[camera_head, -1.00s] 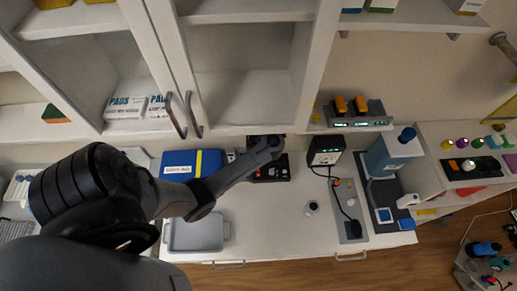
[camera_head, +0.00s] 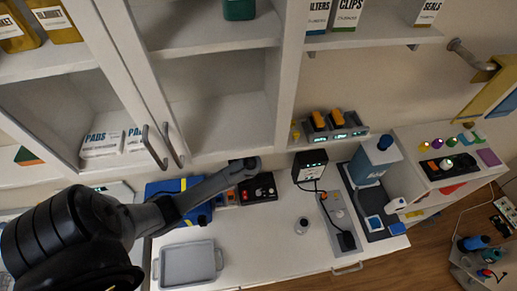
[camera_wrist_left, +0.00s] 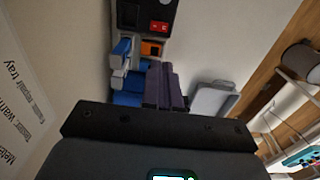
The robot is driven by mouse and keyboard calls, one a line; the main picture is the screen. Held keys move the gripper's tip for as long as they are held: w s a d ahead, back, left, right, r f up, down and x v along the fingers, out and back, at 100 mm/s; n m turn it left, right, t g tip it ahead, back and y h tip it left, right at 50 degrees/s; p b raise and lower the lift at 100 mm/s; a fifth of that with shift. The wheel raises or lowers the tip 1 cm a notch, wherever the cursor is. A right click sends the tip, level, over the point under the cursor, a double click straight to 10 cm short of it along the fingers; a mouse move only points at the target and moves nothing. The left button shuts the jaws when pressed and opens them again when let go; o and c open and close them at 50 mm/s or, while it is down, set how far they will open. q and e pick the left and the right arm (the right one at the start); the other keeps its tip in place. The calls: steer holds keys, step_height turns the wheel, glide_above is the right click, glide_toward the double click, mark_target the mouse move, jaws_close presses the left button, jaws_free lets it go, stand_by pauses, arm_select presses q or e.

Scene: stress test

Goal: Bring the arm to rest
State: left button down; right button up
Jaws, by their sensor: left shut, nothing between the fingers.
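My left arm comes in from the left in the head view and reaches over the counter. Its gripper (camera_head: 250,164) is just above the back of a black control box (camera_head: 262,188), with the wrist crossing in front of a blue case (camera_head: 162,188). In the left wrist view the two dark fingers of the left gripper (camera_wrist_left: 160,66) are together, with nothing between them. I cannot tell from these views how far the fingertips are from the box. My right gripper is not in view.
A grey tray (camera_head: 187,284), a small round container (camera_head: 301,226) and a black charger box (camera_head: 309,168) are on the counter (camera_head: 262,245). A blue-topped dispenser (camera_head: 370,165) stands at right. Cabinet doors and handles (camera_head: 155,147) hang close above the arm. The counter's front middle is clear.

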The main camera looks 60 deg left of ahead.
arm_select(q)
steer(key=s+d+f+m+g, duration=0.1)
steer(key=s+d+f+m, duration=0.25)
steer(key=s+d, duration=0.35)
steer(key=s+d+f+m+g, duration=0.2)
steer(key=s+d+m, duration=0.3)
steer(key=s, duration=0.4)
steer(key=w+d+r+m+t, duration=0.2)
steer(key=d+r+m, duration=0.3)
steer(key=m, duration=0.7)
steer(key=w+d+r+m+t, duration=0.3)
steer(key=r+m, duration=0.6)
steer(key=m, duration=0.3)
steer(key=shift+w+d+r+t, duration=0.15)
steer(key=shift+d+r+t, duration=0.15)
steer(key=shift+d+t, duration=0.7)
steer(key=shift+d, duration=0.15)
